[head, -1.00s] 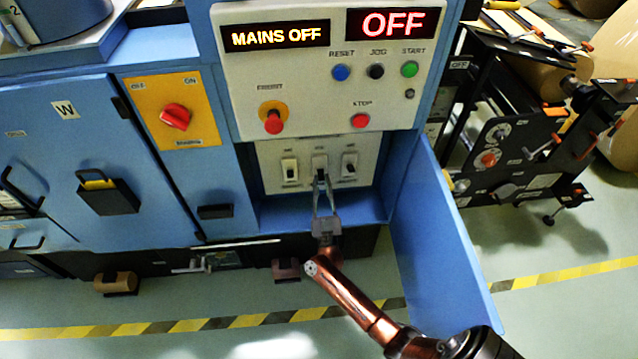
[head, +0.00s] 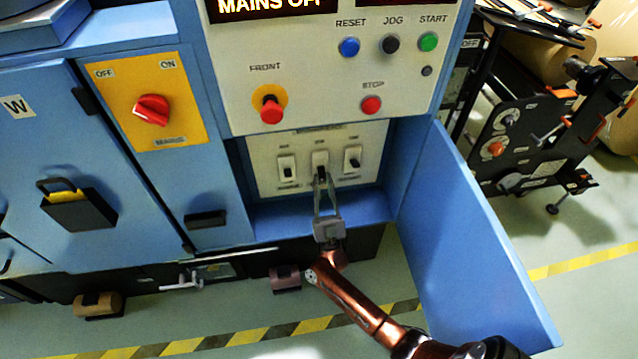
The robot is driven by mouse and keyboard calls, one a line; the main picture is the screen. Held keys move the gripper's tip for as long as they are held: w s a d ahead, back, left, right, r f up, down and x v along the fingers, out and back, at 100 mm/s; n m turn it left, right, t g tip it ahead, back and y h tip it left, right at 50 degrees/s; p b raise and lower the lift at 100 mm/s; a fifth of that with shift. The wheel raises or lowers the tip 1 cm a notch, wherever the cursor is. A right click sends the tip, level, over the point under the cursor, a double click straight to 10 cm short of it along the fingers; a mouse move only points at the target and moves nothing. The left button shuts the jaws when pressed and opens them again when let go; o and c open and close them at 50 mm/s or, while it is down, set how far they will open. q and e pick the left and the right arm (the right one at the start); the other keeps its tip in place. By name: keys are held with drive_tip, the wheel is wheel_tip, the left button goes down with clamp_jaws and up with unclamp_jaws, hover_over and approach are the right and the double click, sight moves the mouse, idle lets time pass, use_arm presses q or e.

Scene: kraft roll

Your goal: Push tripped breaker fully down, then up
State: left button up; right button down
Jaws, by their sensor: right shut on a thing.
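Three breakers sit side by side on a pale panel (head: 262,165) inside an open recess of the blue cabinet. The left breaker (head: 287,168) and the right breaker (head: 353,158) stand clear of my gripper. The middle breaker (head: 320,160) has my right gripper (head: 321,180) at its dark toggle, with the fingertips shut on it from below. The fingertips partly hide the toggle, so its exact position is hard to tell. My left gripper is not in view.
Above the breakers, a control panel (head: 240,105) has a red front button (head: 271,110) and a red stop button (head: 371,105). A red mains switch (head: 152,110) is on the left. The open blue door (head: 475,250) stands right of my arm.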

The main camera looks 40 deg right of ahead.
idle(0.3)
drive_tip(key=c, duration=1.8)
unclamp_jaws()
drive_tip(key=shift+c, duration=0.2)
drive_tip(key=shift+f, duration=0.15)
drive_tip(key=v, duration=1.2)
drive_tip(key=shift+d, duration=0.1)
